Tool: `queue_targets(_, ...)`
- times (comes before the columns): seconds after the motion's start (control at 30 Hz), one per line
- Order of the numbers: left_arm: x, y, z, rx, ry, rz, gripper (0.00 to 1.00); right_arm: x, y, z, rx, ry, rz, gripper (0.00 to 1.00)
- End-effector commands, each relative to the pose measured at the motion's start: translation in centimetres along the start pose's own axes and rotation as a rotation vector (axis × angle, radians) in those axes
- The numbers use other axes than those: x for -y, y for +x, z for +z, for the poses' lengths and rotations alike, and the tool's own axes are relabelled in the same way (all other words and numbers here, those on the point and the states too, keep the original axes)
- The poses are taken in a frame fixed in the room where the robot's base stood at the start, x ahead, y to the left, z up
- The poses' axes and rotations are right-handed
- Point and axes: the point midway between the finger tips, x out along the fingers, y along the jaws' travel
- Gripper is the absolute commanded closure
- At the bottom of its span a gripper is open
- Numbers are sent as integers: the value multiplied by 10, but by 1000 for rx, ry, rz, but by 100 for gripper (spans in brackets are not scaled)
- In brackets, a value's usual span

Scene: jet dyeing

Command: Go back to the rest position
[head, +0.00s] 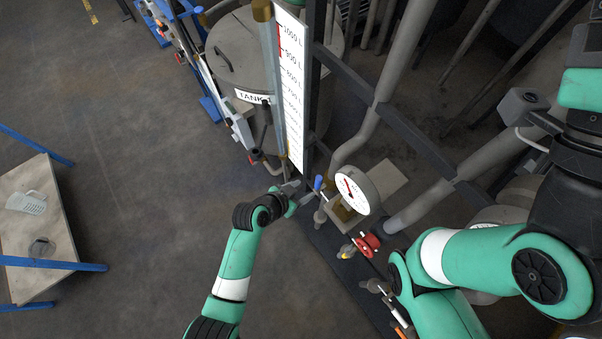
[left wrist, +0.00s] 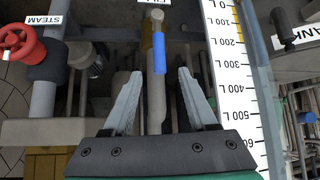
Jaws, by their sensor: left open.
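My left gripper (head: 303,191) is in the middle of the head view, next to a valve with a blue handle (head: 318,183). In the left wrist view its two fingers (left wrist: 159,76) are open and spread apart. The blue handle (left wrist: 159,54) shows beyond and between the fingertips, on a grey pipe. I see no contact between the fingers and the handle. My right arm comes in from the right, and its gripper is out of view.
A white level scale (head: 290,85) stands close by the left gripper, before the tank (head: 240,60). A round gauge (head: 351,193) and a red handwheel (head: 367,245) are to the right. Open floor lies between.

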Motion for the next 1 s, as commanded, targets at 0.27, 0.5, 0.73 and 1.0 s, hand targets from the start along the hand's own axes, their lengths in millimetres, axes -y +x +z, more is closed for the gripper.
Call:
queue_targets(0.27, 1, -1, -1, 0, -2, -2, 42, 0, 1, -1, 0, 0, 0, 29)
queue_targets(0.5, 55, -46, -77, -127, 17, -105, 42, 0, 11, -10, 0, 0, 0, 29)
queue_targets(0.73, 125, -172, -221, -422, 124, -358, 42, 0, 19, -18, 0, 0, 0, 29)
queue_targets(1.0, 148, -378, -340, -823, 174, -662, 42, 0, 26, -24, 0, 0, 0, 29)
